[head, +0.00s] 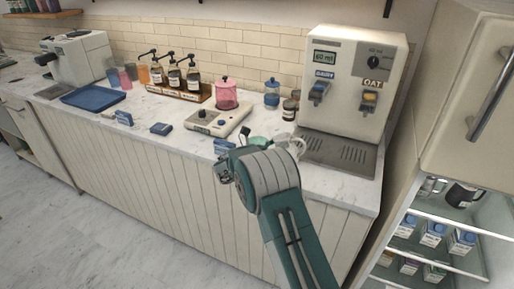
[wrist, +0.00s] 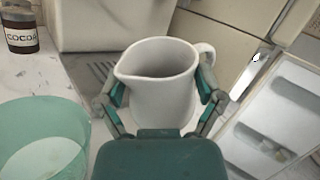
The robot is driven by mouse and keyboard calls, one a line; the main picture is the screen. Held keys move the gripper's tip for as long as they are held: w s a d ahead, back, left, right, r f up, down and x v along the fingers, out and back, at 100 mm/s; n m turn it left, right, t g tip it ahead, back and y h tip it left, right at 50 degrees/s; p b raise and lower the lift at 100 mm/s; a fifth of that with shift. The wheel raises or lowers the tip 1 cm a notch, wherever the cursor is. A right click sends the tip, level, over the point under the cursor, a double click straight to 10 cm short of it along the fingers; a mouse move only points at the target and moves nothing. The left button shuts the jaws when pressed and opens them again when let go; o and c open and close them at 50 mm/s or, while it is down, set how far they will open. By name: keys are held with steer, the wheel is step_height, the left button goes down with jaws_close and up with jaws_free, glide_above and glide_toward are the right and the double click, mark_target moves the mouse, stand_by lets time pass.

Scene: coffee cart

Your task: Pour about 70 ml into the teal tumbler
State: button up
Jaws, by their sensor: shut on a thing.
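My gripper (wrist: 162,95) is shut on a white pitcher (wrist: 158,75) with a spout on the left and a handle on the right. I see into its mouth, but cannot tell whether it holds liquid. The pitcher (head: 293,142) is partly hidden behind my arm in the head view. The teal tumbler (wrist: 45,130) is at the lower left of the wrist view, apart from the pitcher on its spout side. Its pale inside shows, but its fill is unclear. In the head view the tumbler (head: 257,141) is mostly hidden by my arm.
The milk dispenser (head: 350,85) reads 60 ml and stands behind, with its drip tray (head: 338,152). A cocoa jar (wrist: 20,28), a scale (head: 217,120) and a pink canister (head: 227,95) are near. The open fridge (head: 440,230) is at right.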

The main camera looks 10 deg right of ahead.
steer(key=shift+s+d+m, duration=0.3)
steer(key=shift+m, duration=0.2)
steer(key=shift+s+d+f+m+g+y+b, duration=0.2)
steer(key=shift+d+f+m+y, duration=0.1)
steer(key=shift+f+m, duration=0.15)
steer(key=shift+s+d+f+m+g+y+b, duration=0.15)
steer(key=shift+f+m+g+y, duration=0.05)
steer(key=shift+f+m+y, duration=0.2)
steer(key=shift+s+d+f+m+g+y+b, duration=0.3)
steer(key=shift+s+d+m+y+b, duration=0.2)
steer(key=shift+m, duration=0.45)
